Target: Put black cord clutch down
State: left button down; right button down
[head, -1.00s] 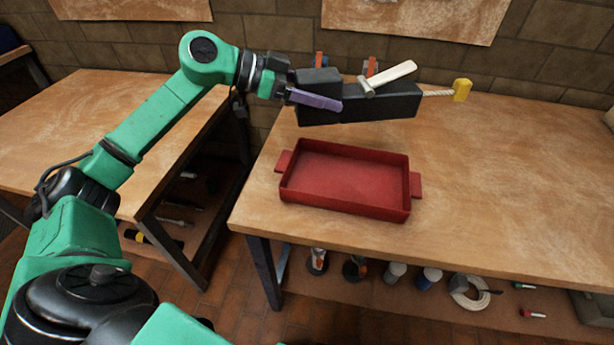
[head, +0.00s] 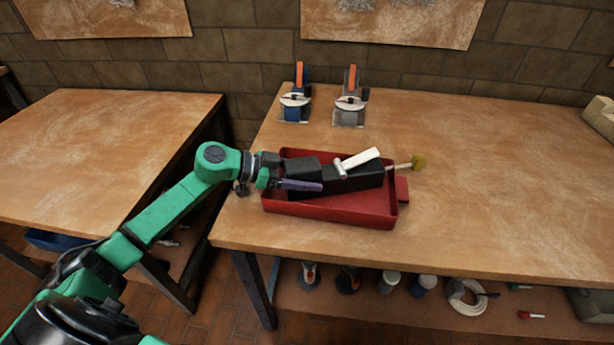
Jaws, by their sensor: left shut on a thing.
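The black cord clutch (head: 357,181) is a long dark block with a pale lever (head: 359,160) on top and a short cord ending in a yellow knob (head: 418,162) at its right end. My left gripper (head: 302,186), with purple fingers, is shut on its left part. The clutch is over the red tray (head: 350,214), within its outline in the head view. I cannot tell whether it touches the tray floor. The cord and knob stick out past the tray's right side. My right gripper is not in view.
The tray stands on a wooden workbench (head: 500,190). Two devices with orange handles, one blue (head: 296,100) and one grey (head: 350,100), stand at the back. The bench right of the tray is clear. A coil of white cable (head: 466,297) and other items lie on the shelf below.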

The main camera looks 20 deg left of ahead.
pick_arm(q)
jog(key=shift+c, duration=0.2)
grip_release()
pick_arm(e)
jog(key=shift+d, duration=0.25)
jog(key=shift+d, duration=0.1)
pick_arm(q)
jog(key=shift+s+a+r, duration=0.1)
jog(key=shift+s+r, duration=0.05)
jog(key=v, duration=1.1)
jog(key=shift+a+r, duration=0.2)
jog(key=shift+s, duration=0.15)
